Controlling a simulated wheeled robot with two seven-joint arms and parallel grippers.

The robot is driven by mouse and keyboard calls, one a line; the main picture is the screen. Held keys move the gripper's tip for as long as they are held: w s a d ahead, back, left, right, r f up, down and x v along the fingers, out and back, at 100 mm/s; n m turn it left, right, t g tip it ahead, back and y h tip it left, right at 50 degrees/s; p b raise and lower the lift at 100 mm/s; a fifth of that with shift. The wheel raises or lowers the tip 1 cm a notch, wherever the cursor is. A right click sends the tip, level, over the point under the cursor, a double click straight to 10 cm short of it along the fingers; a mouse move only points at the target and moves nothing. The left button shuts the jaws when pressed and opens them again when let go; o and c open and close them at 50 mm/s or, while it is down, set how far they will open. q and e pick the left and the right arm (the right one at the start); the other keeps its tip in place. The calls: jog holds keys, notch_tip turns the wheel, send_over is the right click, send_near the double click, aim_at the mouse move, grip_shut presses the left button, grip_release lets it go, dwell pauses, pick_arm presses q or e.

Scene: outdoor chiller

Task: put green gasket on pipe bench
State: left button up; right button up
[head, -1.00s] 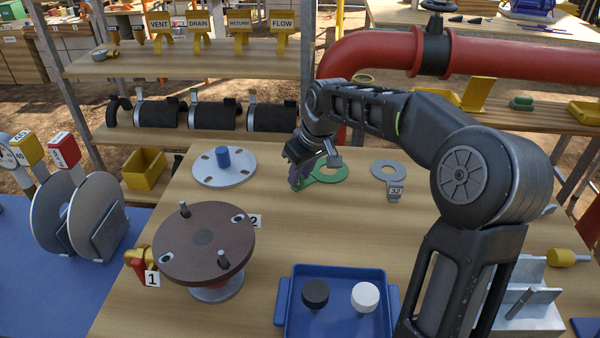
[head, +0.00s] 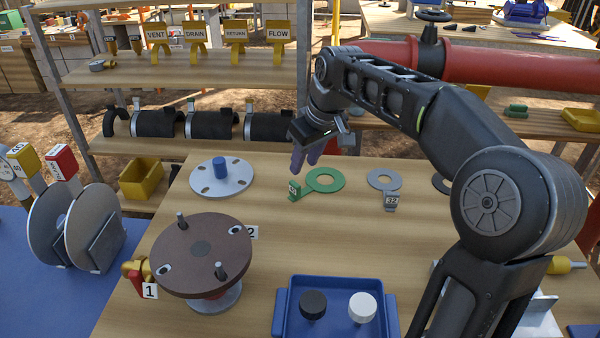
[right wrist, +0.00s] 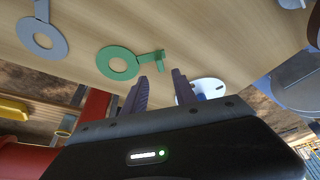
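The green gasket (head: 325,180) is a flat ring with a handle and an upright tab (head: 294,191) at its left end. It lies flat on the wooden bench top (head: 300,235). In the right wrist view the green gasket (right wrist: 118,64) lies just past my fingertips, its tab near them. My right gripper (head: 305,163) is above the tab, apart from it; in the right wrist view its two purple-grey fingers (right wrist: 159,76) are spread with nothing between them. My left gripper is not in view.
A grey tagged gasket (head: 384,180) lies right of the green one, a round flange plate (head: 222,178) left. A brown round flange (head: 203,255) and a blue tray (head: 337,283) stand nearer. The red pipe (head: 490,65) runs behind, over another wooden surface.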

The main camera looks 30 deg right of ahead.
jog(key=v, duration=0.3)
dwell(0.9)
